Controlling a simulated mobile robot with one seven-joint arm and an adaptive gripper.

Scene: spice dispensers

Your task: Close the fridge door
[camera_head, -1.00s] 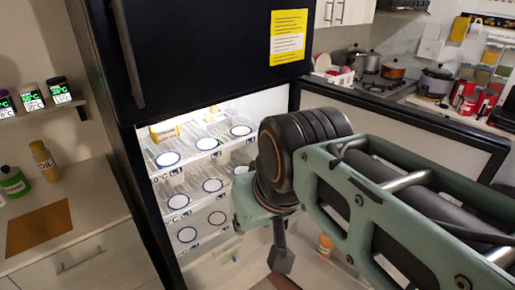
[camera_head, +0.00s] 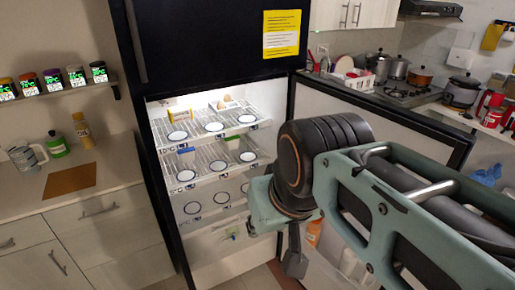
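The black fridge (camera_head: 205,45) stands in the middle with its lower compartment lit and open. White wire shelves (camera_head: 213,128) inside carry round labels and a few small items. The fridge door (camera_head: 385,122) is swung wide open to the right, its pale inner side showing and its lower part hidden behind my arm. My gripper (camera_head: 294,264) hangs at the end of my arm, pointing down, in front of the opening between the shelves and the door. It appears apart from the door. Its fingers are small and dark, and I cannot tell whether they are open or shut.
At left, a counter (camera_head: 110,178) holds an oil bottle (camera_head: 82,130), a green bottle (camera_head: 57,145) and a jug (camera_head: 27,156). A spice shelf (camera_head: 60,92) is above. Behind the door, a stove counter holds pots (camera_head: 419,77) and red containers (camera_head: 490,107).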

